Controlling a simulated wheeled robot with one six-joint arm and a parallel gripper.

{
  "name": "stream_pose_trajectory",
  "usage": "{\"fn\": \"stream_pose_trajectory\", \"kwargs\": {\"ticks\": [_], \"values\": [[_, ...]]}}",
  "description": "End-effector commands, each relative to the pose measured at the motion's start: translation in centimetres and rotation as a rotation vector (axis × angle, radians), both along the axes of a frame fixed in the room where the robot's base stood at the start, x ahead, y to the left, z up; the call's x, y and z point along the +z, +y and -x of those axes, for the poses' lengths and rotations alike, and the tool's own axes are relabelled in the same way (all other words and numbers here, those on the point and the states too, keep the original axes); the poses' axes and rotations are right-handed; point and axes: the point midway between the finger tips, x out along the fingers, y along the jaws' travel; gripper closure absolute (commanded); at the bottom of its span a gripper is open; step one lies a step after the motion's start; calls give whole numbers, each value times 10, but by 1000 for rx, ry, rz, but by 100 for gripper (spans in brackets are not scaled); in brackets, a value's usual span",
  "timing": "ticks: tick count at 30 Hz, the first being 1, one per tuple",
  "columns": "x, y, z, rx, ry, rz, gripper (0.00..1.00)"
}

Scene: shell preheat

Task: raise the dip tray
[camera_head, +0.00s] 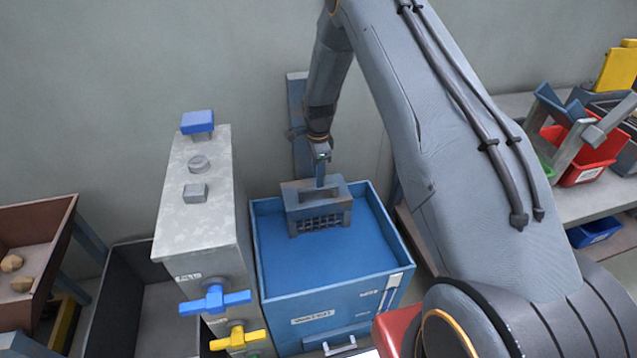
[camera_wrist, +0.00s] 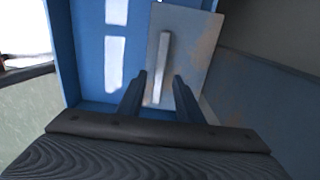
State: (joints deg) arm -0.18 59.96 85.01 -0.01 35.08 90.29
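The dip tray (camera_head: 300,200) is a grey box-shaped basket with slots low on its front. It sits at the back of the blue tank (camera_head: 262,255), over the blue surface inside. A narrow upright stem rises from it to the end of my arm. In the wrist view, my gripper (camera_wrist: 160,76) has two dark fingers spread apart. A pale bar (camera_wrist: 164,55) on a worn grey plate (camera_wrist: 195,50) lies between them, with gaps visible on both sides. Contact cannot be seen. In the head view, my gripper is too small to make out clearly.
A tall grey cabinet (camera_head: 215,235) with blue and yellow valve handles stands left of the tank. An empty dark bin (camera_head: 130,300) and a brown bin (camera_head: 45,225) are farther left. A shelf with red bins (camera_head: 580,170) is at right.

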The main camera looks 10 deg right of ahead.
Motion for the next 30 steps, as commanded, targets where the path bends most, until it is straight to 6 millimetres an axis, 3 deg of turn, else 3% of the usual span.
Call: {"fn": "stream_pose_trajectory", "kwargs": {"ticks": [9, 21, 27, 30], "values": [[-36, 0, 1, 1, 1, 0, 67], [-42, 0, 0, 2, -1, 0, 67], [-42, 0, 0, 2, -1, 0, 100], [-42, 0, 0, 2, -1, 0, 100]]}}
